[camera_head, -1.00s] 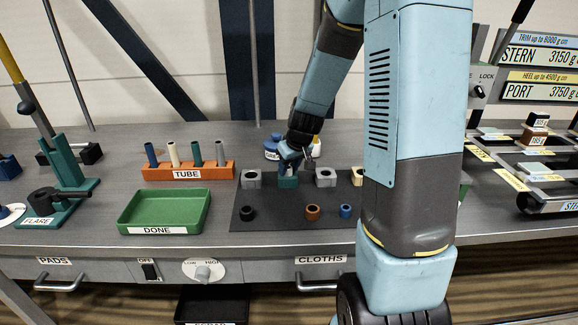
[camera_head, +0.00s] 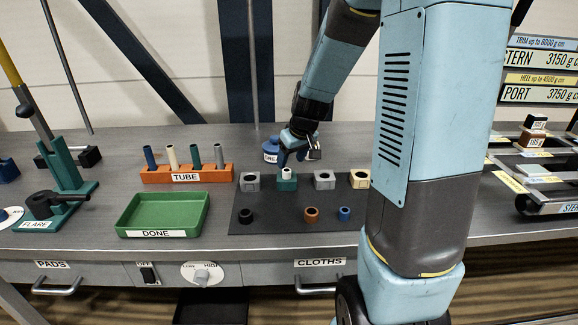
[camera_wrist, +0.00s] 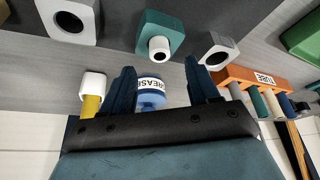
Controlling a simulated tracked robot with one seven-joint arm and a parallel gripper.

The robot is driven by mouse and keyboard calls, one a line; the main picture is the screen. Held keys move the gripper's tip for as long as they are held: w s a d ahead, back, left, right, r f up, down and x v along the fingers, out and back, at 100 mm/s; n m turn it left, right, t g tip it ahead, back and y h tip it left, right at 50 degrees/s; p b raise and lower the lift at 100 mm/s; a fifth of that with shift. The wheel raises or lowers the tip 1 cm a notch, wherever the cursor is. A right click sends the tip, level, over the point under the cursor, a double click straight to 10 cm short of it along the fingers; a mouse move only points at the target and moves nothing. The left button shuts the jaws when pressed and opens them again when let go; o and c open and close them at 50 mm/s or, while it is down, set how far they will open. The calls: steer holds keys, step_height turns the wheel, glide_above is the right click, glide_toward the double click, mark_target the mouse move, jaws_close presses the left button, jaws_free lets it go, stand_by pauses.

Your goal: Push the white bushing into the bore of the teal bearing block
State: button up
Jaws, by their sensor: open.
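The teal bearing block (camera_head: 287,182) stands at the back of the dark mat, between two grey blocks. The white bushing (camera_head: 287,171) is upright in the top of its bore. In the wrist view, the bushing (camera_wrist: 160,48) projects a little from the teal block (camera_wrist: 176,36), with its dark centre hole visible. How deep it sits is hidden. My gripper (camera_head: 290,160) is above and behind the block, apart from it. In the wrist view, my gripper (camera_wrist: 160,76) has its two fingers spread, with nothing held between them.
The blue grease pot (camera_head: 270,152) and a yellow bottle with a white cap (camera_wrist: 92,92) stand close to my gripper. Grey blocks (camera_head: 250,182) flank the teal one. The orange tube rack (camera_head: 187,174) and green tray (camera_head: 162,212) are left.

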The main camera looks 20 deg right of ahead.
steer(key=v, duration=0.8)
stand_by(0.4)
steer(key=s+a+r+m, duration=0.1)
steer(key=s+r, duration=0.2)
steer(key=s, duration=0.4)
steer(key=s+a+r+m+t, duration=0.1)
steer(key=s+r, duration=0.2)
steer(key=s, duration=0.5)
steer(key=s+a+r+h, duration=0.1)
steer(key=s+r, duration=0.2)
steer(key=s, duration=0.4)
steer(key=shift+s+a+r+m, duration=0.25)
steer(key=shift+a+r+m, duration=0.05)
steer(key=shift+r+m, duration=0.1)
